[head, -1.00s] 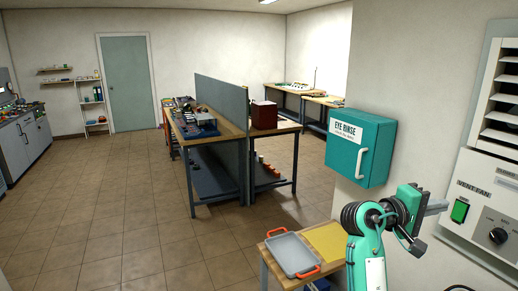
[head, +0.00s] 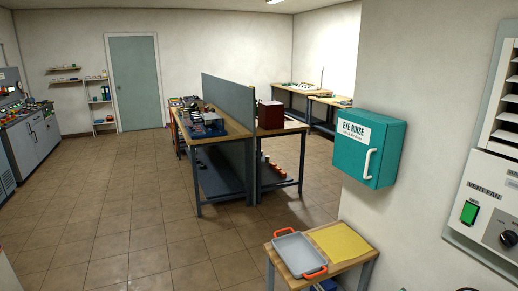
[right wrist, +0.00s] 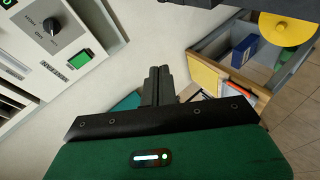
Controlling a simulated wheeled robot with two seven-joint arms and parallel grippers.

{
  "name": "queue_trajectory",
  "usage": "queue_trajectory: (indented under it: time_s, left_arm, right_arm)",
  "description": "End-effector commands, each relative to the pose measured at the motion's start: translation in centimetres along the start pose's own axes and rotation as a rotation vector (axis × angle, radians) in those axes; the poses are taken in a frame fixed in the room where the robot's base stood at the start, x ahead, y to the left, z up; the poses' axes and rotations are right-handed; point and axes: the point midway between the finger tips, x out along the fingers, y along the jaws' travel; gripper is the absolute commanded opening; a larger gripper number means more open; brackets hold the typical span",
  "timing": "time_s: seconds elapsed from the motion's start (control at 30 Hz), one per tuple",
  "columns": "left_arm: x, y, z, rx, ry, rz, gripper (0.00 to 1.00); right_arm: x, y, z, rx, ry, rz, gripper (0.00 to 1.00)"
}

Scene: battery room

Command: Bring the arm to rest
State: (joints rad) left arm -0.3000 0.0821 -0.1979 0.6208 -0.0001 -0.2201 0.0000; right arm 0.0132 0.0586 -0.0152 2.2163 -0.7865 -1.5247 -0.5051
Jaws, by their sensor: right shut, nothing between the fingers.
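My right gripper (right wrist: 160,85) shows in the right wrist view, its two dark fingers together with nothing between them. It points toward the pale wall, apart from the vent fan panel (right wrist: 45,70) at the upper left. In the head view the right arm and gripper are out of frame. My left gripper is in neither view.
In the head view a vent fan panel (head: 490,175) and a teal eye rinse box (head: 368,150) are on the right wall. Below stands a small wooden table with a grey tray (head: 297,256) and yellow mat (head: 340,242). Benches (head: 225,135) stand further back; the tiled floor at left is clear.

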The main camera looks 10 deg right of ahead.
Motion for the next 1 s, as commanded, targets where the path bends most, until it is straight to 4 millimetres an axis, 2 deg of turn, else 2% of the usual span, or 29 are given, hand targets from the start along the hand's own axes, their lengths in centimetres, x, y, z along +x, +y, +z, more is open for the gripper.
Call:
queue_trajectory:
  time_s: [0.03, 0.1, 0.3, 0.5, 0.77, 0.8, 1.0]
  left_arm:
    - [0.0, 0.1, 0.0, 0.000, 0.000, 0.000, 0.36]
    - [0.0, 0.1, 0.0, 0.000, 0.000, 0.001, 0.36]
    - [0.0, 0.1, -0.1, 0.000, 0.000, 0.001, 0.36]
    - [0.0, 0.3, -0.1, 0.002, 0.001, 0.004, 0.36]
    - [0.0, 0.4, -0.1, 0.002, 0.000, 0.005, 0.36]
    - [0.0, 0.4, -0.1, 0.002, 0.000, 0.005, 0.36]
    - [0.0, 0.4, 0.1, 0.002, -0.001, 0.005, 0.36]
  right_arm:
    - [-0.5, -2.4, 1.4, 0.008, 0.014, -0.069, 0.00]
    - [-1.4, -5.5, 3.0, 0.035, 0.032, -0.174, 0.00]
    - [-5.5, -13.4, 8.1, 0.115, 0.034, -0.481, 0.00]
    - [-9.9, -17.9, 12.0, 0.176, -0.010, -0.707, 0.00]
    - [-15.1, -21.3, 15.9, 0.231, -0.088, -0.924, 0.00]
    - [-15.2, -21.9, 16.1, 0.236, -0.099, -0.941, 0.00]
    - [-11.9, -26.2, 16.0, 0.225, -0.110, -0.937, 0.00]
